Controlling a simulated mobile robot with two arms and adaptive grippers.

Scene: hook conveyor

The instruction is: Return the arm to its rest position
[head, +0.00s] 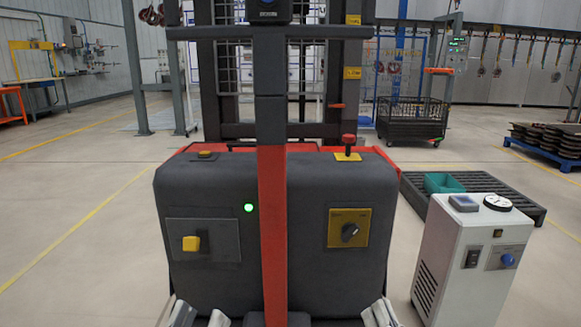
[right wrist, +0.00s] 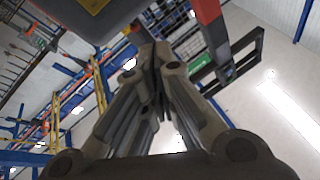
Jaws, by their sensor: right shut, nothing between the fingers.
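My left gripper (head: 201,317) shows only as fingertips at the bottom edge of the head view, with a gap between them and nothing seen in it. My right gripper (head: 380,314) shows at the bottom edge, right of the middle. In the right wrist view its grey fingers (right wrist: 155,55) meet at the tips, shut and empty. Both grippers are low in front of a dark grey machine (head: 300,185) with a red and black upright. Most of both arms is out of view.
A white cabinet (head: 470,262) with a gauge stands close at the right. Behind it a teal bin (head: 444,183) sits on a dark pallet (head: 490,184). A wire cage cart (head: 412,120) stands farther back. The floor at the left is open.

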